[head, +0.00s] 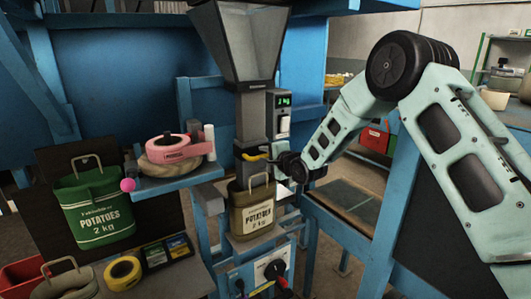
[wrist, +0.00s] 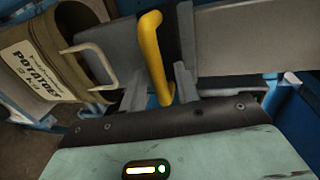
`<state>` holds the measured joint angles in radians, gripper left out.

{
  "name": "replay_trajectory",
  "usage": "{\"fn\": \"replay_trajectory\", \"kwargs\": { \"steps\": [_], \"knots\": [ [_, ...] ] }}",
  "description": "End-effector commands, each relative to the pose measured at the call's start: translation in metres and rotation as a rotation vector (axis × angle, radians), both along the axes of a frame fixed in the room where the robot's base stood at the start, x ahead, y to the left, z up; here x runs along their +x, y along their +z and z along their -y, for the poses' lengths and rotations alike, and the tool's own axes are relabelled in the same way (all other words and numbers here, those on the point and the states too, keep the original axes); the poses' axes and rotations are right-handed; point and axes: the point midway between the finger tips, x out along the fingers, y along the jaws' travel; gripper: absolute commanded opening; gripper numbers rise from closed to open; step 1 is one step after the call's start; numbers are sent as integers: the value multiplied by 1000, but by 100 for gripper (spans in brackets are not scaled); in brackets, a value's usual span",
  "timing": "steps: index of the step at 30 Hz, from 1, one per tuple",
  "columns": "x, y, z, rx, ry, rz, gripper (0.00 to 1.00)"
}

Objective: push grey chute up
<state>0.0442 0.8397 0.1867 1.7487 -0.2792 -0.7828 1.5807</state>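The grey chute (head: 251,118) runs down from a grey hopper (head: 245,40) to just above a brown potato sack (head: 252,207). A yellow handle (head: 255,157) sticks out near its lower end. In the wrist view the chute (wrist: 235,40) lies sideways, with a dark band where the yellow handle (wrist: 152,45) joins. My gripper (head: 272,158) is at the handle from the right. In the wrist view my gripper (wrist: 160,82) has its fingers apart, with the handle's end between them and gaps beside it. Whether a finger touches it I cannot tell.
The brown sack (wrist: 45,60) hangs close beside my gripper, with its pale loop handle (wrist: 95,65). A blue shelf (head: 175,183) with pink tape (head: 180,148) stands left. A green sack (head: 95,208) stands further left. A display box (head: 284,115) is beside the chute.

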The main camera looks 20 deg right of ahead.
Motion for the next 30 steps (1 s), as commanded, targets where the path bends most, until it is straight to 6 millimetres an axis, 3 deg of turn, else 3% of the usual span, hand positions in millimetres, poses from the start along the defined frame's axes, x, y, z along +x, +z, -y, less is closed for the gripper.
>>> {"fn": "replay_trajectory", "kwargs": {
  "steps": [10, 14, 20, 26, 30],
  "knots": [
    [4, -2, -1, -1, -1, -1, 32],
    [4, -1, -1, 0, 0, -1, 0],
    [4, 0, -1, -1, -1, -1, 0],
    [4, 27, 0, 0, -1, 5, 0],
    [4, 61, 1, 1, -3, 8, 0]
  ]
}}
